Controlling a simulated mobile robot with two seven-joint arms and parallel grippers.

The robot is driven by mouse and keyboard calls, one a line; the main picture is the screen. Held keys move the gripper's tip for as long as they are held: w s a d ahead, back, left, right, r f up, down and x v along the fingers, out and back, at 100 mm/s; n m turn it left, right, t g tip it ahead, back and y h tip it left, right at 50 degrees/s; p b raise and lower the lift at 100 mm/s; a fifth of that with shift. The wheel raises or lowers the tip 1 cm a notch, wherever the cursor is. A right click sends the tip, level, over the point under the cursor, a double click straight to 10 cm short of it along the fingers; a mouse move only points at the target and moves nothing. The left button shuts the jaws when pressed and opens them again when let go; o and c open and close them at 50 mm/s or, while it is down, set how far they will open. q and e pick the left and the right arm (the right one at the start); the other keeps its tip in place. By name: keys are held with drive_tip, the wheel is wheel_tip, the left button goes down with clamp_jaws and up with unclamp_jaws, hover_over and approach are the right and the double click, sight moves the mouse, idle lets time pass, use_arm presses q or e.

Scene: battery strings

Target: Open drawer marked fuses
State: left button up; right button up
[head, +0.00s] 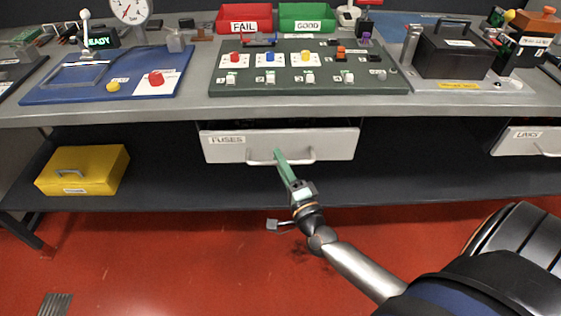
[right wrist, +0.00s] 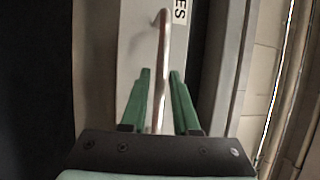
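The drawer marked FUSES (head: 240,149) is a pale grey front under the counter, in the middle of the head view. No inside of it shows. Its bar handle (head: 306,158) runs along the lower part of the front. Part of the label (right wrist: 181,10) shows there. My left gripper is out of view.
Another drawer, marked LINKS (head: 525,142), is at the right. A yellow box (head: 83,170) sits on the lower shelf at the left. The counter (head: 190,108) above holds a green panel, a blue board and bins.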

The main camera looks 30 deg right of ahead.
clamp_jaws()
idle(1.1)
